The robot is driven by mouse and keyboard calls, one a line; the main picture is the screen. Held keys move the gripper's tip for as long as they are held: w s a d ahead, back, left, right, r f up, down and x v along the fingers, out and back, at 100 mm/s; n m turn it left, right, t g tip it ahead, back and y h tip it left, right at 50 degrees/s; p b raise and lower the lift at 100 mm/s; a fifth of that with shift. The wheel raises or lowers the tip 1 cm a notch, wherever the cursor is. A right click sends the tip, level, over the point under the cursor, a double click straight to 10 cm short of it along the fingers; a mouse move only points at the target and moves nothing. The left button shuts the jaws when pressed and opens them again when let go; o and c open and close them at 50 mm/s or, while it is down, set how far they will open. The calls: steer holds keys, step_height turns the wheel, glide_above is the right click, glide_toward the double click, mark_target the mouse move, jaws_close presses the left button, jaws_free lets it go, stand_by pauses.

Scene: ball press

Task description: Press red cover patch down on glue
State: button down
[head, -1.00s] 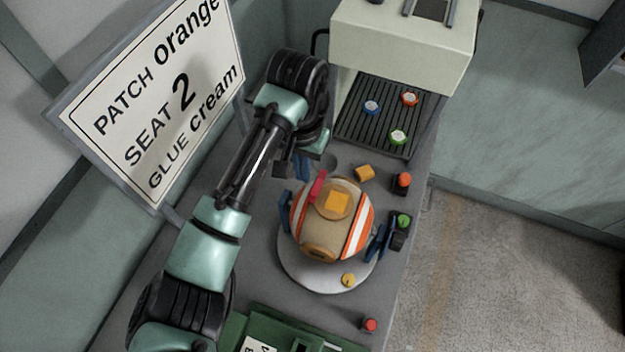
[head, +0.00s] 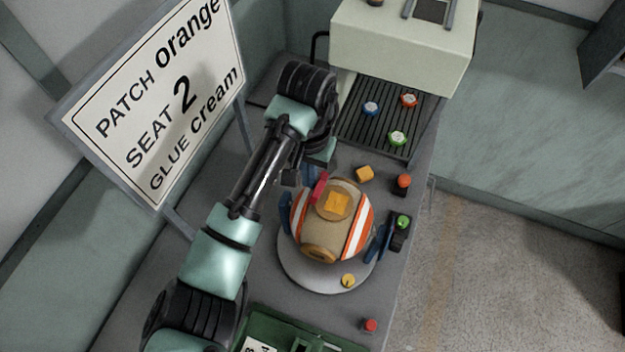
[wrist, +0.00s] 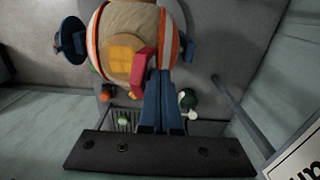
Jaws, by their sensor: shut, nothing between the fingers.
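The ball (head: 322,236) is tan with orange and white stripes and sits between blue clamps on a round grey plate. An orange square patch (head: 337,203) lies on a round tan area on its upper side. It also shows in the wrist view (wrist: 124,53). A red patch (head: 319,187) sits by the edge of that round area, on the arm's side. In the wrist view the red patch (wrist: 145,64) is right at my blue fingertips. My gripper (wrist: 158,74) is shut with its fingers together. I cannot tell whether they touch the red patch. I cannot make out glue under it.
A sign (head: 150,95) reads patch orange, seat 2, glue cream. A pale machine (head: 400,45) stands behind a dark ribbed tray (head: 380,125) with coloured discs. A loose orange block (head: 364,174) and red (head: 404,181) and green (head: 403,221) buttons stand near the ball.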

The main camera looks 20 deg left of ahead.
steer(key=shift+d+r+p, duration=0.25)
steer(key=shift+d+p, duration=0.55)
steer(key=shift+d, duration=0.45)
steer(key=shift+d+r+p, duration=0.25)
steer(key=shift+d+p, duration=0.5)
steer(key=shift+d, duration=0.5)
steer(key=shift+s+d+f+b, duration=0.1)
steer(key=shift+f+b, duration=0.7)
steer(key=shift+f, duration=0.6)
